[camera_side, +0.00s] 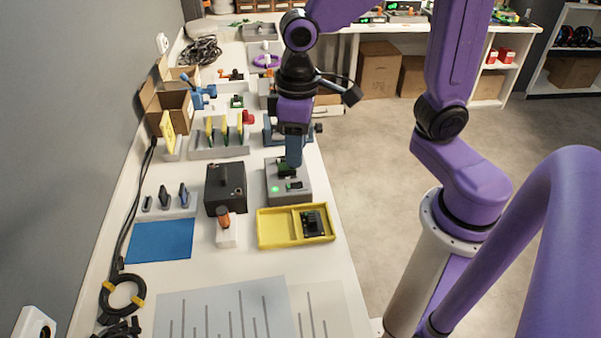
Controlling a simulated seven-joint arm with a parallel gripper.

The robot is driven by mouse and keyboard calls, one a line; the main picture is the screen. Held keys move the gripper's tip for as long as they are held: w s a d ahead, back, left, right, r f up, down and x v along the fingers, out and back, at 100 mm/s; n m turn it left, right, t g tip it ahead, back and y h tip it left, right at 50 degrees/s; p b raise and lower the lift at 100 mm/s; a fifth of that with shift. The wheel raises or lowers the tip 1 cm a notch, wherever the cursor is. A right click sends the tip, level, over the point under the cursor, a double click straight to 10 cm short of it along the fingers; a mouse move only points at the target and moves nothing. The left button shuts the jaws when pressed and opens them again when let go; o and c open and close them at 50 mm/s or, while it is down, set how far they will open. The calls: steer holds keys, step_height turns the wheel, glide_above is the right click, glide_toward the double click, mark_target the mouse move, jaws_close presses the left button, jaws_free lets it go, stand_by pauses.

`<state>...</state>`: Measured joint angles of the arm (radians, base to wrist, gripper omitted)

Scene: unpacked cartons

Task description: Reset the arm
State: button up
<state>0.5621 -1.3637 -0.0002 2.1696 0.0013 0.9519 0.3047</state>
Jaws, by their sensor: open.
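My gripper (293,160) hangs from my purple arm and points down over the workbench. It is just above or at the back part of a grey device (303,196) with a green light and green circuit parts on top. The fingers are small in this view, and I cannot tell whether they touch the device. I see nothing held between them. The gripper is open.
A yellow tray (265,241) with a dark module (313,223) lies in front of the device. A black box (225,188), an orange-handled tool (224,217) and a grey rack (218,151) stand to the left. A blue mat (161,241) lies near the wall. Open floor is on the right.

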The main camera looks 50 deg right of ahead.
steer(key=s+d+n, duration=0.3)
steer(key=s, duration=0.3)
steer(key=s+d+f+n, duration=0.1)
steer(key=s+d+n, duration=0.2)
steer(key=s, duration=0.4)
steer(key=shift+s+d+f+n, duration=0.15)
steer(key=shift+s+d+n, duration=0.15)
steer(key=shift+d+n, duration=0.15)
